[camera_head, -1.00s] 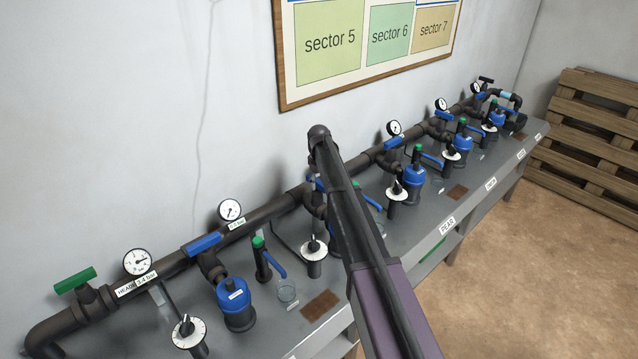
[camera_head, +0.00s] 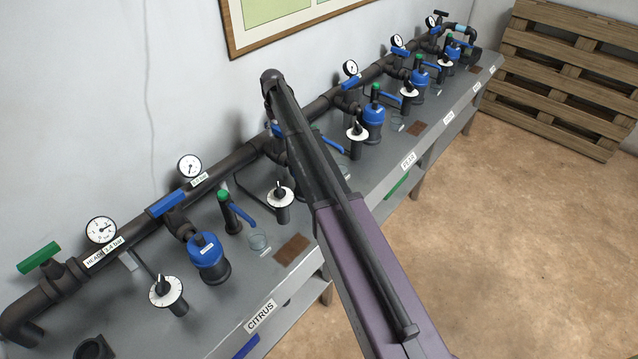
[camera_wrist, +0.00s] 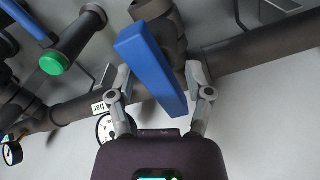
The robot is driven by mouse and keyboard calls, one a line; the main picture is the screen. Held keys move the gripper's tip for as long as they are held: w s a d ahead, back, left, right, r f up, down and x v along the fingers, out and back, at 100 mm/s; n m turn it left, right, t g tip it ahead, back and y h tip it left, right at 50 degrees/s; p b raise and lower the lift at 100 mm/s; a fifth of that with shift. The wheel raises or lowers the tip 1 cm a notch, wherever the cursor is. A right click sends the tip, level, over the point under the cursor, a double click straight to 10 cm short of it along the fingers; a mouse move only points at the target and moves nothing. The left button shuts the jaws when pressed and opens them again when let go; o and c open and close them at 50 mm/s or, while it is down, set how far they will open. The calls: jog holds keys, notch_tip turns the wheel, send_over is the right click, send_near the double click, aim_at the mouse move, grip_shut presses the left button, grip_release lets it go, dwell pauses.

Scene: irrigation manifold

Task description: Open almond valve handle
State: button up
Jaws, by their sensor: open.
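In the wrist view a blue valve handle (camera_wrist: 150,65) on a dark pipe fitting lies between the two fingers of my gripper (camera_wrist: 160,75). The fingers are open, one on each side of it; I cannot tell whether either touches it. In the head view a blue handle (camera_head: 276,130) shows partly beside my arm, on the second branch of the manifold. My arm hides much of that branch, and my gripper is not visible there. I can read no almond label.
The dark manifold pipe (camera_head: 235,165) runs along the wall above a grey bench (camera_head: 225,320). Other blue handles (camera_head: 168,203), gauges (camera_head: 102,230) and white dials (camera_head: 166,291) stand nearby. A green-capped part (camera_wrist: 54,62) is left in the wrist view. A wooden pallet (camera_head: 570,80) leans at the right.

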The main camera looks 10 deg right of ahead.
jog(key=m, duration=0.6)
jog(key=shift+a+m, duration=0.3)
jog(key=shift+m, duration=0.1)
jog(key=m, duration=0.6)
jog(key=shift+w+a, duration=0.2)
notch_tip(320, 180, up, 14)
jog(key=p, duration=1.4)
jog(key=s+d+f+n+b, duration=0.2)
jog(key=s+f+b, duration=0.1)
jog(key=s, duration=0.8)
jog(key=s+d+f+n+b, duration=0.3)
jog(key=s+f+b, duration=0.1)
jog(key=s, duration=0.6)
jog(key=s+d+f+n+b, duration=0.3)
jog(key=s, duration=0.8)
jog(key=shift+s+f, duration=0.15)
jog(key=shift+s, duration=0.2)
jog(key=shift+s, duration=0.1)
jog(key=s+d+n, duration=0.1)
jog(key=s+n, duration=0.1)
jog(key=s, duration=0.4)
jog(key=shift+s, duration=0.3)
